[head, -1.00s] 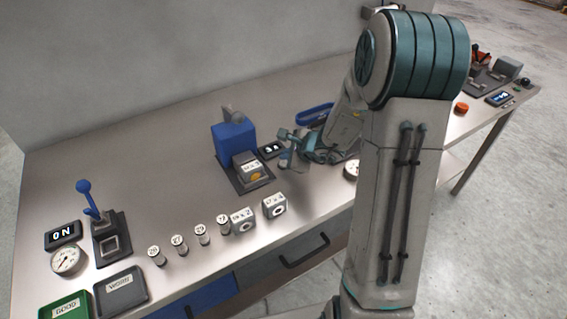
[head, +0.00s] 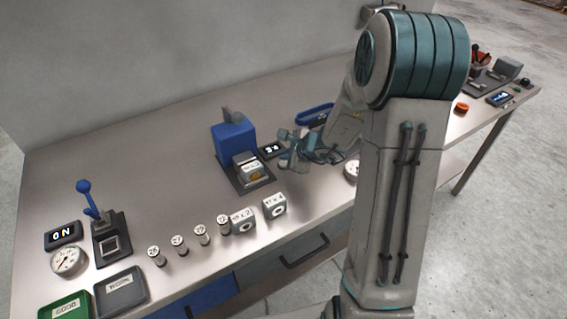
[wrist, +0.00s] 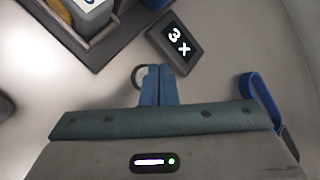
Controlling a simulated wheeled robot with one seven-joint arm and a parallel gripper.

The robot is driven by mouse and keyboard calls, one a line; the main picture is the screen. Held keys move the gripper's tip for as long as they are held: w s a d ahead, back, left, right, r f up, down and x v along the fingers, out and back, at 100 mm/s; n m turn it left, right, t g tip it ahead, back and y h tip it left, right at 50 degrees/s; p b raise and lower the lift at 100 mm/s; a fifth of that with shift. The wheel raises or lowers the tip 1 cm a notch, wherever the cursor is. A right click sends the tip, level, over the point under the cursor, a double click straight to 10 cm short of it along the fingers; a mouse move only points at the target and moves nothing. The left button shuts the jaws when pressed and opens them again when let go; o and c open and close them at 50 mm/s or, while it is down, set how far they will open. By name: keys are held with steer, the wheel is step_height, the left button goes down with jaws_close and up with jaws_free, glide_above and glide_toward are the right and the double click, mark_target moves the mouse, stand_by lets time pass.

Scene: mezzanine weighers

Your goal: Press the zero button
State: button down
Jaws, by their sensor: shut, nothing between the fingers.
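My gripper (head: 287,153) is shut and empty over the table, to the right of the blue machine. In the wrist view its closed blue fingertips (wrist: 159,82) point at the tabletop near a small display (wrist: 177,44) reading "3 x". A thin dark ring (wrist: 139,76) shows at the left of the fingertips and is partly hidden by them. I cannot tell whether it is the rim of a button or whether the fingers touch it. No button marked zero can be read in either view. The display (head: 271,150) also shows in the head view, just left of the gripper.
The blue machine (head: 234,138) stands left of the gripper. Several small weights (head: 201,234) and two marked blocks (head: 274,206) sit along the front edge. A blue loop (wrist: 261,100) lies right of the fingers.

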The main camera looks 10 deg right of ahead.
steer(key=shift+f, duration=0.15)
stand_by(0.3)
steer(key=shift+f+b, duration=0.35)
steer(key=shift+b, duration=0.4)
steer(key=shift+f+b, duration=0.4)
steer(key=shift+b, duration=0.15)
stand_by(0.3)
steer(key=shift+r, duration=0.1)
steer(key=shift+r+p, duration=0.55)
steer(key=shift+r, duration=0.25)
step_height(320, 180, up, 5)
steer(key=p, duration=0.3)
steer(key=shift+p, duration=0.4)
stand_by(0.6)
